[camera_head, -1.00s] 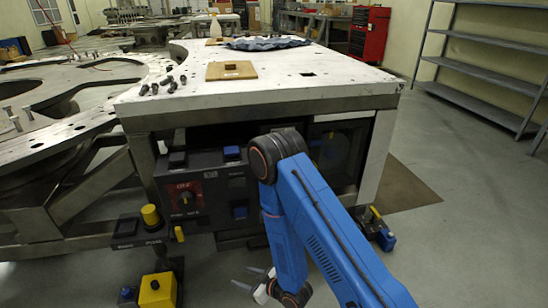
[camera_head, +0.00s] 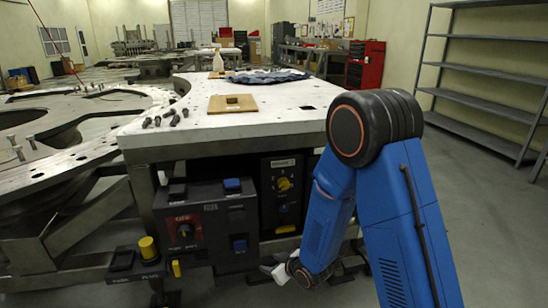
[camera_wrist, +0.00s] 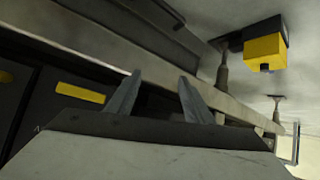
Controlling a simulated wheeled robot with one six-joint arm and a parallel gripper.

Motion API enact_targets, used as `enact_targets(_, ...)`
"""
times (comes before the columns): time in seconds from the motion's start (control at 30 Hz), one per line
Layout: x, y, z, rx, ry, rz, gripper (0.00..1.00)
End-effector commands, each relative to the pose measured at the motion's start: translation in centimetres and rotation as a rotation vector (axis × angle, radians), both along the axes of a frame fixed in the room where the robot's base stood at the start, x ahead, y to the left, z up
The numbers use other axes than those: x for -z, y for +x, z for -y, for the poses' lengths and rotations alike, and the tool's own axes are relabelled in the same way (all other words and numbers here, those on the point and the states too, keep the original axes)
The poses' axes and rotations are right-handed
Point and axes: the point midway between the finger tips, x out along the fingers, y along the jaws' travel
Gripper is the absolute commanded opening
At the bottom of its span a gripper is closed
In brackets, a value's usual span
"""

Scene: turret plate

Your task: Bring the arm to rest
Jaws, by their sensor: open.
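My blue arm is folded at the right of the head view, its large black joint raised in front of the table's right side. My gripper (camera_head: 268,270) is low, in front of the machine below the tabletop, and partly cut off from clear view by its small size. In the wrist view my gripper (camera_wrist: 158,95) shows two grey fingers spread apart with nothing between them. It is open and empty, with a metal frame rail (camera_wrist: 200,80) behind the fingers.
A white-topped table (camera_head: 290,95) holds a wooden square (camera_head: 232,104), dark bolts (camera_head: 165,117) and a blue cloth (camera_head: 265,77). A control box (camera_head: 208,222) is mounted below. Grey shelves (camera_head: 490,80) stand at right. A yellow box (camera_wrist: 265,57) shows in the wrist view.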

Motion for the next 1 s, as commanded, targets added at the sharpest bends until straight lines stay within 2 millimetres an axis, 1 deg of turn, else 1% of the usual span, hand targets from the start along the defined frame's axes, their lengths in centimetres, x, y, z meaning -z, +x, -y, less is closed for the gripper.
enact_targets(0.03,-1.5,0.3,1.0,0.022,-0.009,-0.001,0.47)
enact_targets(0.23,-5.8,0.6,5.0,0.106,-0.050,-0.034,0.47)
enact_targets(0.47,-10.7,-0.3,9.7,0.204,-0.088,-0.080,0.47)
enact_targets(0.57,-12.7,-1.1,11.8,0.247,-0.101,-0.102,0.47)
enact_targets(0.77,-16.6,-3.4,15.7,0.333,-0.119,-0.150,0.47)
enact_targets(0.87,-18.4,-4.8,17.6,0.376,-0.125,-0.174,0.47)
enact_targets(1.0,-20.8,-7.3,20.1,0.434,-0.130,-0.211,0.47)
